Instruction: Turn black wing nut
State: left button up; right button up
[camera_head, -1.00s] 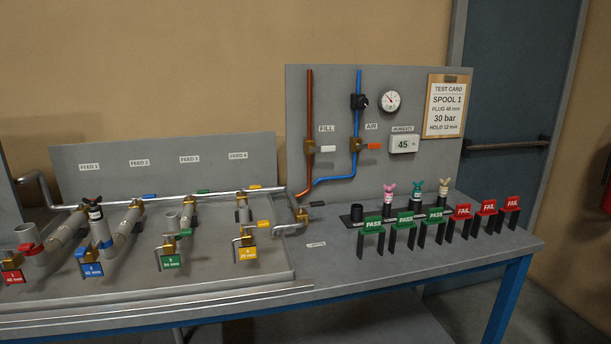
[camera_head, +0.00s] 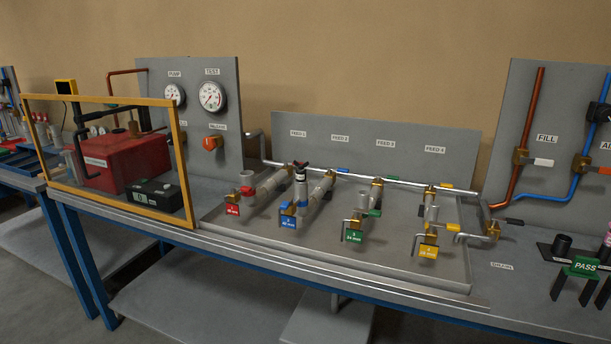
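The black wing nut (camera_head: 300,165) sits on top of an upright plug with a white label band (camera_head: 300,178). The plug stands at the second pipe branch from the left, by the blue 2 tag (camera_head: 288,221). Its lower end is hidden in the pipe. The nut's wings look dark, with a reddish tint on one side; their exact angle is too small to tell. Neither of my grippers shows in the head view.
Feed pipes stand in a grey tray (camera_head: 380,268) on the bench. Left are a yellow-framed guard (camera_head: 108,100), a red box (camera_head: 125,160) and a gauge panel (camera_head: 212,70). Right are a green PASS stand (camera_head: 584,268), a black socket (camera_head: 562,243) and the fill and air lines.

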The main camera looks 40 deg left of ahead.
aim_at(300, 166)
jog(key=u, duration=0.8)
